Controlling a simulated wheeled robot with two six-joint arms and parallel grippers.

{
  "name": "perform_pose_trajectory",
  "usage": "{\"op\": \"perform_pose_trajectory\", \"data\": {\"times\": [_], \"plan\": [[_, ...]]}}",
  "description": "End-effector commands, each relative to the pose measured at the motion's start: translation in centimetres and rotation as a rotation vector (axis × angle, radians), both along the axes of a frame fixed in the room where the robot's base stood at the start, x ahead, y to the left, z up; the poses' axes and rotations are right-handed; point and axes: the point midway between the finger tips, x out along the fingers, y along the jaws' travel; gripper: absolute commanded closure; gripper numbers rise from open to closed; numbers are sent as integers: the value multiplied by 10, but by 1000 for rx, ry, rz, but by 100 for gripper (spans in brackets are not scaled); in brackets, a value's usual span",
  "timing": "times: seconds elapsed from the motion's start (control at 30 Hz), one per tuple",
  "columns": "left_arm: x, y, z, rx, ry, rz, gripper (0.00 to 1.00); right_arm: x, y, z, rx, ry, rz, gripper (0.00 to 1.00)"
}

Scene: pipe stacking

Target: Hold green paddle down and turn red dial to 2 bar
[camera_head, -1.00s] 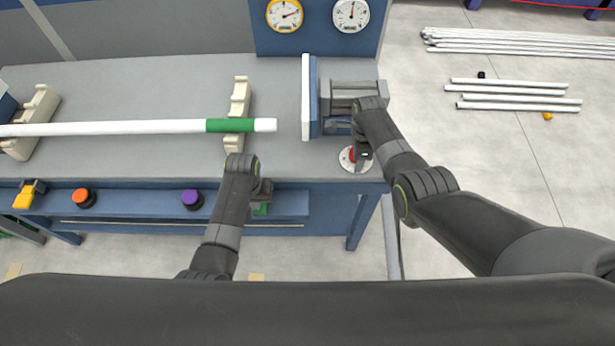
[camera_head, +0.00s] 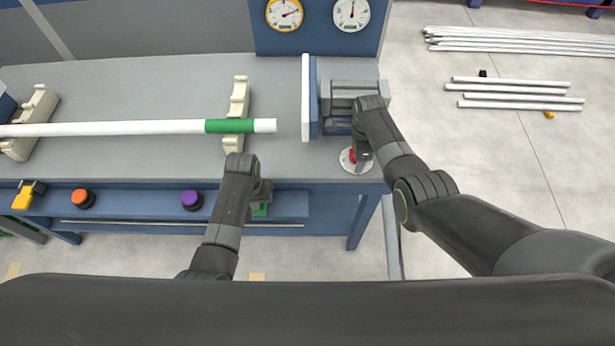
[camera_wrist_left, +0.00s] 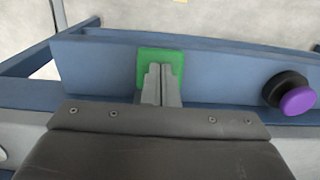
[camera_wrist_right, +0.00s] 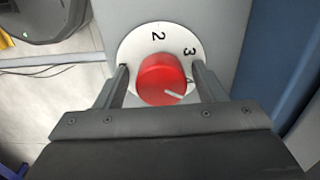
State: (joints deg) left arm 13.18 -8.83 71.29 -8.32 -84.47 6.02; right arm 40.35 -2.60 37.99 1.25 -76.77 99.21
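The green paddle (camera_wrist_left: 176,56) sits on the blue rail at the bench front; in the head view only a sliver (camera_head: 260,210) shows below my left gripper (camera_head: 262,196). In the left wrist view my left gripper (camera_wrist_left: 161,84) has its fingers together over the paddle and overlaps it; how hard it presses cannot be told. The red dial (camera_wrist_right: 162,78) sits on a round white scale plate (camera_wrist_right: 133,50) showing 2 and 3, and part of another mark. Its white pointer line aims lower right, away from the 2. My right gripper (camera_wrist_right: 161,80) is open, one finger on each side of the dial, with small gaps.
A yellow gauge (camera_head: 285,14) and a white gauge (camera_head: 351,13) are on the back panel. A white pipe with a green band (camera_head: 230,126) rests on cream holders (camera_head: 239,92). Orange (camera_head: 82,198) and purple (camera_head: 192,199) knobs are on the rail. Loose pipes (camera_head: 515,88) lie on the floor.

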Motion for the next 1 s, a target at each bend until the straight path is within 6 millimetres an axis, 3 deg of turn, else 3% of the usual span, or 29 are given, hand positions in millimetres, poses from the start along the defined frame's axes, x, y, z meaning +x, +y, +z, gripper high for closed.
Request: {"op": "perform_pose_trajectory", "data": {"times": [0.77,1.0], "plan": [[2,0,0,0,-10,0,100,1,1,8,1,3,0,35],[3,0,0,1,-10,0,100,2,0,8,0,2,0,63]]}}
